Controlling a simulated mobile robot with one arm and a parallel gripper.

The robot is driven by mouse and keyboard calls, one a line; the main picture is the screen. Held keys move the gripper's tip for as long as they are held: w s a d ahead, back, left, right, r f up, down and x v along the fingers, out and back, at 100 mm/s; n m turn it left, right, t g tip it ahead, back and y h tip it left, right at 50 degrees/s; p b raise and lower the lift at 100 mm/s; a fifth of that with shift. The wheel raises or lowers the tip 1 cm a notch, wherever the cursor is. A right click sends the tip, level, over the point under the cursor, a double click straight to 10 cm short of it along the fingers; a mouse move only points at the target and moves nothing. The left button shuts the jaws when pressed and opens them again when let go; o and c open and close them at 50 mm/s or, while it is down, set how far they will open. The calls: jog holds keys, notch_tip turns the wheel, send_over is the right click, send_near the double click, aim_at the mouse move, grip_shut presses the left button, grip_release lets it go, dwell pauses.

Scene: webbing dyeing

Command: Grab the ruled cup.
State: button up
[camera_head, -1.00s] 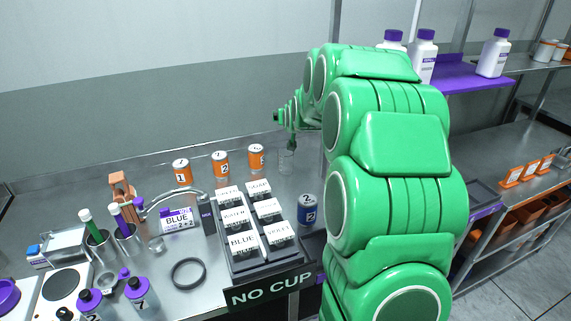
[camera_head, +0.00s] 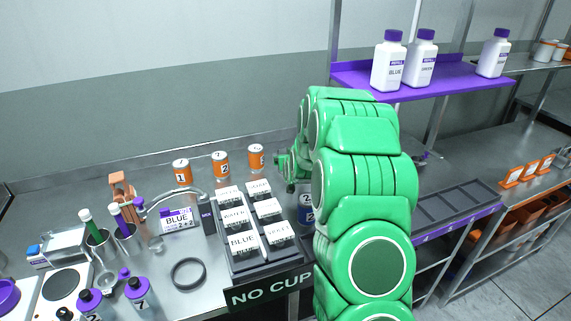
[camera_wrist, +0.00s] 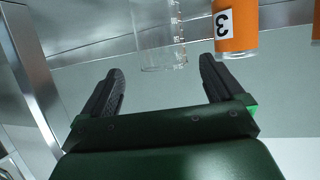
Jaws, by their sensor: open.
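The ruled cup (camera_wrist: 158,35) is clear, with white graduation marks on its side. It shows at the top of the wrist view, its upper part cut off by the frame edge. My gripper (camera_wrist: 161,66) is open and empty, one finger toward each side of the cup's base end. The cup lies just past the fingertips, in line with the gap, and I see no contact.
An orange can marked 3 (camera_wrist: 235,28) stands close to the cup, beside the right finger in the wrist view; it also shows in the head view (camera_head: 256,156).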

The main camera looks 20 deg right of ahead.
aim_at(285, 152)
jog(key=shift+a+x, duration=0.2)
jog(key=shift+x, duration=3.5)
jog(key=c, duration=1.1)
jog(key=shift+r, duration=0.1)
